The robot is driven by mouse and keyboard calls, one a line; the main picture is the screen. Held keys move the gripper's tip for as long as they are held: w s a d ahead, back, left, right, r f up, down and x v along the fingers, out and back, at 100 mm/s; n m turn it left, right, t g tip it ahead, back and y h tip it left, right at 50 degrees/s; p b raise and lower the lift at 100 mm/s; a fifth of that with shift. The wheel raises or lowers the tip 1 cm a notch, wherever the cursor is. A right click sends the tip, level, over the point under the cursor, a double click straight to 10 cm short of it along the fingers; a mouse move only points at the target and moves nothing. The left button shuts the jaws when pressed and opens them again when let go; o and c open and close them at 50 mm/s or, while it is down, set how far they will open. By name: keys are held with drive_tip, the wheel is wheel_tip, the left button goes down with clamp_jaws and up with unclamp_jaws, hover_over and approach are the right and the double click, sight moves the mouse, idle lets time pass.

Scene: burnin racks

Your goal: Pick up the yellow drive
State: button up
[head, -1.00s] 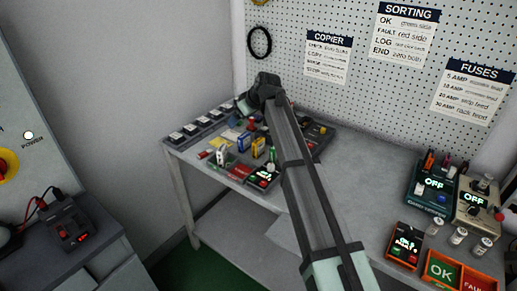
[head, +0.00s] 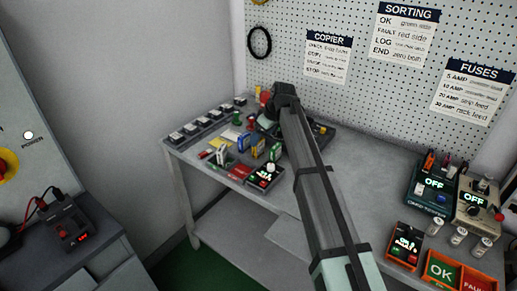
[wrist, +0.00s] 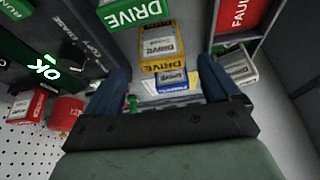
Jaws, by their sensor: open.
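The yellow drive (wrist: 162,66) shows in the wrist view with its label facing the camera, in line with the gap between my fingers. My gripper (wrist: 163,74) is open, one finger on each side of that gap; I cannot tell how far the fingertips are from the drive. A blue drive (wrist: 172,82) sits right beside the yellow one, and a green drive (wrist: 137,12) is at the top edge.
A red fault bin (wrist: 235,18) and a white-labelled item (wrist: 238,66) lie to the right in the wrist view. A dark unit with a lit OK display (wrist: 45,67) is at left. The pegboard (head: 345,100) rises behind the bench. The bench middle (head: 365,190) is mostly clear.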

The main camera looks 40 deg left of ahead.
sight(260, 141)
drive_tip(key=shift+x, duration=2.85)
drive_tip(key=shift+s+d, duration=0.15)
drive_tip(key=shift+c, duration=0.3)
drive_tip(key=c, duration=1)
drive_tip(key=shift+c, duration=0.2)
drive_tip(key=shift+r, duration=0.15)
